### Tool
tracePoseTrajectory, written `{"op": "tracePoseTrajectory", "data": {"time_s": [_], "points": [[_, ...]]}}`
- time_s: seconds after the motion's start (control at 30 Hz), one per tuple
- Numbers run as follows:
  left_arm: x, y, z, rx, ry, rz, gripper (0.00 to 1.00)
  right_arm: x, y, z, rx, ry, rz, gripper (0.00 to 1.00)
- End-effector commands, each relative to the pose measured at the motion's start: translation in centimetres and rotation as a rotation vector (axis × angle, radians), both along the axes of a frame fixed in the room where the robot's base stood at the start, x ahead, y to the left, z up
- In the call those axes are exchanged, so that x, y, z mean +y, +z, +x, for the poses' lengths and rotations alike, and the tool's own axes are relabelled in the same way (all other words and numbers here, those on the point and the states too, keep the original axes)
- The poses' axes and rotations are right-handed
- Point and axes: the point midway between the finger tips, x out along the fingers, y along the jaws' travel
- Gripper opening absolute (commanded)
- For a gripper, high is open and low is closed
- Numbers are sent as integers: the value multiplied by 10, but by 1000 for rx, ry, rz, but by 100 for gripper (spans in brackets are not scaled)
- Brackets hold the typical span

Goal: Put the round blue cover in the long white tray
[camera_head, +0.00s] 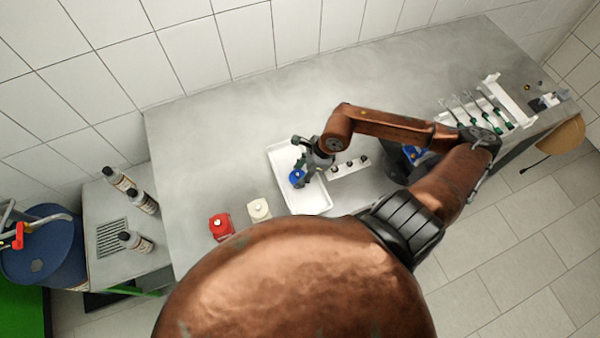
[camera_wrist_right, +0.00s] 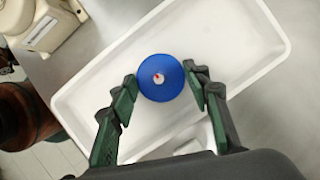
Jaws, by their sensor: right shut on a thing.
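The round blue cover (camera_head: 297,178) is between the fingers of my right gripper (camera_head: 303,172), over the long white tray (camera_head: 309,203). In the right wrist view the blue cover (camera_wrist_right: 160,78) is a disc with a small pale and red centre. The fingers of my right gripper (camera_wrist_right: 162,84) are shut on its two sides. The white tray (camera_wrist_right: 235,45) lies behind and below it in that view. I cannot tell whether the cover touches the tray floor. My left gripper is not in view.
A red block (camera_head: 221,227) and a cream block (camera_head: 259,209) stand left of the tray. A white strip with dark knobs (camera_head: 349,168) is right of it. A rack with green-tipped tools (camera_head: 490,110) is at the far right. The bench (camera_head: 215,130) is clear behind the tray.

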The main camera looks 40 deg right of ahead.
Motion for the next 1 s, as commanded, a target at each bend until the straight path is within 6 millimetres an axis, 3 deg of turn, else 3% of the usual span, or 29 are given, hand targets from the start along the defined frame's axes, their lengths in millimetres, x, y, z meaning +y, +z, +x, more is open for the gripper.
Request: {"op": "tracePoseTrajectory", "data": {"time_s": [0.33, 0.37, 0.6, 1.0], "points": [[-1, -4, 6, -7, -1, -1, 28, 0, -5, 0, -1, 1, -1, 17], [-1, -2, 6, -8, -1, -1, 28, 0, -3, 0, -1, 1, -1, 46], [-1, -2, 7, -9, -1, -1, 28, 0, -3, 0, -1, 1, -1, 62], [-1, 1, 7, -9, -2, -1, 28, -3, 6, -1, -2, 1, -3, 62]]}}
